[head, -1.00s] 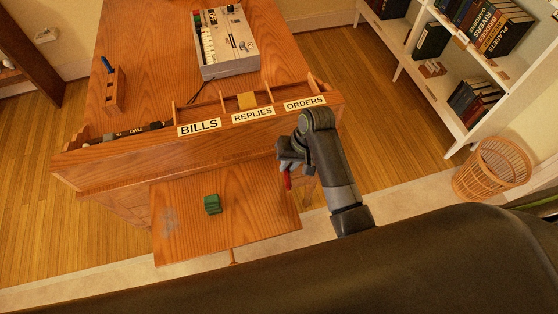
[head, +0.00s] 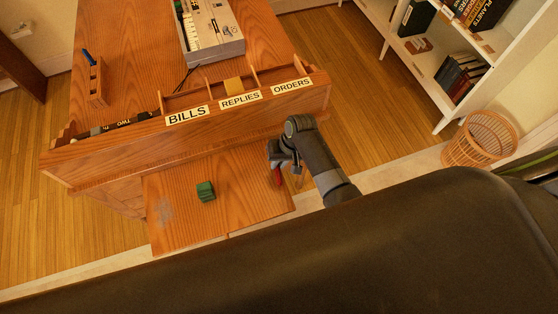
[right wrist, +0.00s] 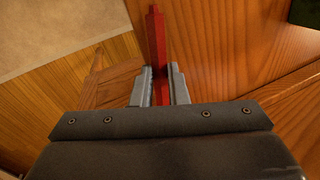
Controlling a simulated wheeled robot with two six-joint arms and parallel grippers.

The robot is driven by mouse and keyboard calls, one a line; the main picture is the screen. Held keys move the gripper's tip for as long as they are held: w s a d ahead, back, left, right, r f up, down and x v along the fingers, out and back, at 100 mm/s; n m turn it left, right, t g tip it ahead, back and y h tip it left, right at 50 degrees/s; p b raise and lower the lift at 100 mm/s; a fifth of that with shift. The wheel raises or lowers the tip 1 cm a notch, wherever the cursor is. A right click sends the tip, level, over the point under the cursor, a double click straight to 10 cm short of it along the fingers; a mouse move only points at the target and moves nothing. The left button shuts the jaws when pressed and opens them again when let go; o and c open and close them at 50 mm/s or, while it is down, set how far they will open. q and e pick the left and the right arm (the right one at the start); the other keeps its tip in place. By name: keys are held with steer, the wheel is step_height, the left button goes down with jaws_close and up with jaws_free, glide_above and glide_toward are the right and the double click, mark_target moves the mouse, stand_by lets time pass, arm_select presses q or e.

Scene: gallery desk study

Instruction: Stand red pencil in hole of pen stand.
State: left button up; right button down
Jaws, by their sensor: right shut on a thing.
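The red pencil (head: 277,177) is held in my right gripper (head: 278,167), low by the right edge of the desk's pull-out board. In the right wrist view the red pencil (right wrist: 157,45) is clamped between both fingers (right wrist: 161,84) and sticks out past their tips. The pen stand (head: 97,88) looks like a narrow wooden block at the far left of the desk top, with a blue pencil (head: 87,56) standing in it. Its free holes are too small to make out. My right gripper is far from the stand. My left gripper is not in view.
A rack labelled BILLS, REPLIES and ORDERS (head: 240,97) runs along the desk's near edge, between my gripper and the stand. A green block (head: 205,191) sits on the pull-out board (head: 180,225). A grey keyed machine (head: 215,38) stands on the desk. A wicker basket (head: 478,140) is at right.

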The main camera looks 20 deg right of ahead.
steer(key=shift+f, duration=0.15)
steer(key=shift+f, duration=0.1)
steer(key=c, duration=1.4)
jaws_free()
steer(key=shift+f, duration=0.1)
steer(key=shift+f+b, duration=0.1)
steer(key=shift+b, duration=0.4)
steer(key=b+v, duration=0.1)
steer(key=v, duration=1.6)
steer(key=shift+d+r, duration=0.3)
steer(key=shift+w, duration=0.1)
